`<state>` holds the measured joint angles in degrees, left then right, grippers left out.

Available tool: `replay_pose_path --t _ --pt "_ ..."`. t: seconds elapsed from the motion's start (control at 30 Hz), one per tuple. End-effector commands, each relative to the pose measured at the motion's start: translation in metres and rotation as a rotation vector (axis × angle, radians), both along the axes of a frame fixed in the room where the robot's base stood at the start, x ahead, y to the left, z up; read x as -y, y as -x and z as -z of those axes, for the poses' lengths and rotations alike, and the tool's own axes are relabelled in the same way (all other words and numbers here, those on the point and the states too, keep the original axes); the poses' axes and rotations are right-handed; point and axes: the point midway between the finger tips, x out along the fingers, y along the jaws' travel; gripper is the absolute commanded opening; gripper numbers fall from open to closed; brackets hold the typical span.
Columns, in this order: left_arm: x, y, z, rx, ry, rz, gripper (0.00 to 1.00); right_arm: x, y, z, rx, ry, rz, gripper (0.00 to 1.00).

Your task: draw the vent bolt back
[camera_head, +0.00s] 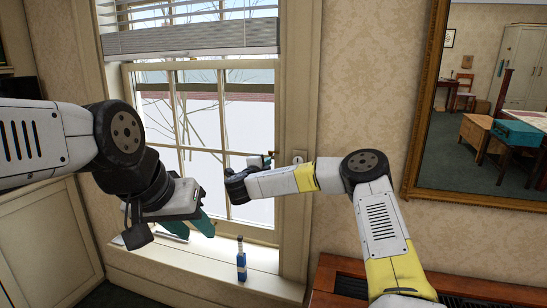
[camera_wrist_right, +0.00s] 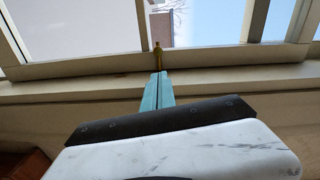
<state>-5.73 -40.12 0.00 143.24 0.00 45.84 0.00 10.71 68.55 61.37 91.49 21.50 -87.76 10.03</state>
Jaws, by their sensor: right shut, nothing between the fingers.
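The vent bolt looks to be the small brass piece (camera_wrist_right: 158,50) on the window frame, straight past my fingertips in the right wrist view. In the head view a tiny brass-coloured bit (camera_head: 271,154) shows beside the right gripper. My right gripper (camera_head: 268,161) is at the window's right side, its teal fingers (camera_wrist_right: 160,76) shut together and empty. The tips are close to the brass piece; I cannot tell whether they touch it. My left gripper (camera_head: 192,226) hangs low before the window above the sill, its teal fingers seeming apart, with nothing seen between them.
A blue bottle (camera_head: 241,262) stands on the window sill (camera_head: 265,272). A flat pale item (camera_head: 172,232) lies partly behind the left gripper. A gold-framed mirror (camera_head: 412,150) hangs at right, above a wooden radiator cover (camera_head: 325,285). A raised blind (camera_head: 190,38) covers the window top.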

Motion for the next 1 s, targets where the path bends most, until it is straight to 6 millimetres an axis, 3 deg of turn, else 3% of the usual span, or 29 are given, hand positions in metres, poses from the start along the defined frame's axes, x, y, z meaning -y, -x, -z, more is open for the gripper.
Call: replay_pose_path --t 0.3,0.5,1.0 --pt "0.000 0.000 0.000 0.000 0.000 0.000 0.36 0.018 -0.055 0.003 -0.001 -0.003 0.003 0.00" --pt "0.000 0.000 0.000 0.000 0.000 0.000 0.36 0.025 -0.078 0.003 0.000 -0.001 0.002 0.00" --pt "0.000 0.000 0.000 0.000 0.000 0.000 0.36 0.026 -0.086 0.003 0.000 0.000 -0.001 0.00"
